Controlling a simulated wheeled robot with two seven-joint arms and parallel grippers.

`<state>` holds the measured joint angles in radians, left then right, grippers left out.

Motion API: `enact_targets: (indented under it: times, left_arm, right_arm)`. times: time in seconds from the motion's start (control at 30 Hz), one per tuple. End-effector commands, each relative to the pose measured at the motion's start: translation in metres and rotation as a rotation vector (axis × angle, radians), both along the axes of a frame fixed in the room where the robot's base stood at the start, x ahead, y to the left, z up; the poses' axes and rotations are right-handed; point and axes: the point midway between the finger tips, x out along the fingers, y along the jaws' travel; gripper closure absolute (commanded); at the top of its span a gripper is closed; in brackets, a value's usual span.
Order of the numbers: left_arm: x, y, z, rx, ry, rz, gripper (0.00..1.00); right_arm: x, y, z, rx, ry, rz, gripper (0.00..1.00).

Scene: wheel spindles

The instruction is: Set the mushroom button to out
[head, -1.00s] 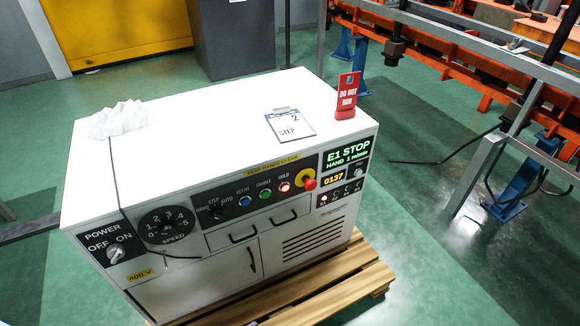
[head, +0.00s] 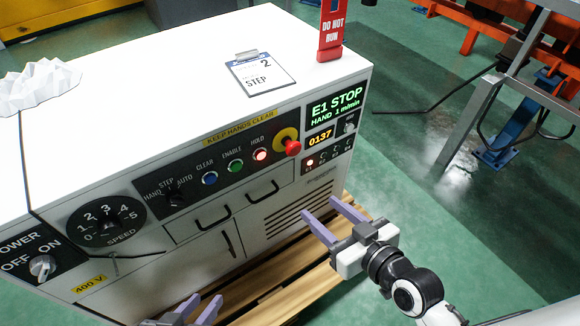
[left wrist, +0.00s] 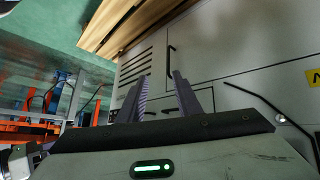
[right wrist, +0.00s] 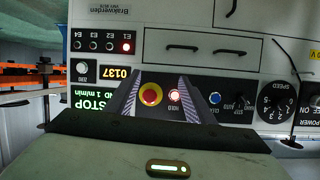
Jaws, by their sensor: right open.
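The mushroom button (head: 292,147) is red on a yellow collar (head: 284,138), at the right part of the cabinet's sloped front panel. In the right wrist view the button (right wrist: 151,94) appears between the fingers, its red cap facing the camera. My right gripper (head: 320,207) is open and empty, in front of the cabinet and below the button, apart from it. My left gripper (head: 207,296) is open and empty at the bottom edge, low before the cabinet doors; its fingers also show in the left wrist view (left wrist: 160,77).
The display (head: 337,106) reads E1 STOP; the HOLD lamp (head: 260,155) glows.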

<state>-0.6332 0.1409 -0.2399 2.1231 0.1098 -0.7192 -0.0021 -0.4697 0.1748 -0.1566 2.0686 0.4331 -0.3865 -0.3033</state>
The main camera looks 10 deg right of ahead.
Motion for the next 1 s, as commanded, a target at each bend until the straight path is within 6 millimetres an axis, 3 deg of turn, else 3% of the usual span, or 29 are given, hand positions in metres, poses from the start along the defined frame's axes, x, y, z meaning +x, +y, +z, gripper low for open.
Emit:
enact_targets:
  times: [0.03, 0.23, 0.57, 1.0]
  left_arm:
    - [0.003, -0.003, -0.026, -0.008, 0.000, -0.007, 0.69]
    - [0.004, -0.013, -0.050, -0.029, 0.020, -0.039, 0.69]
    - [0.003, -0.020, -0.056, -0.040, 0.033, -0.062, 0.69]
    - [0.004, -0.025, -0.062, -0.033, 0.059, -0.096, 0.69]
  right_arm:
    - [0.015, 0.000, -0.010, 0.010, -0.064, 0.011, 0.51]
    - [0.048, -0.001, 0.021, 0.046, -0.255, 0.033, 0.51]
    - [0.067, -0.001, 0.047, 0.065, -0.362, 0.042, 0.51]
    - [0.135, 0.028, 0.047, 0.067, -0.360, 0.042, 0.51]
